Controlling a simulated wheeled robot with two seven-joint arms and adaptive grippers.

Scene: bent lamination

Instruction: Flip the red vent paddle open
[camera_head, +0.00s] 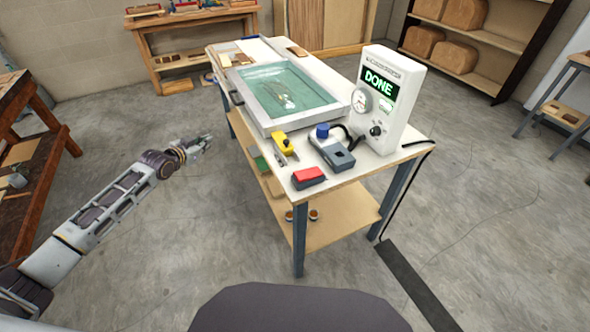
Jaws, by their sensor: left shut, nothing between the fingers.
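A red paddle (309,173) on a dark base sits at the near front corner of the white worktable (385,160). It looks like it lies low on its base, but its exact angle is too small to tell. My left gripper (206,141) is shut and empty, in the air left of the table. It is well apart from the red paddle. My right gripper does not show.
A glass-topped frame (262,118), a yellow tool (282,140), a grey block with a blue knob (337,153) and a white control box reading DONE (392,95) stand on the table. A black cable (405,185) hangs at the right.

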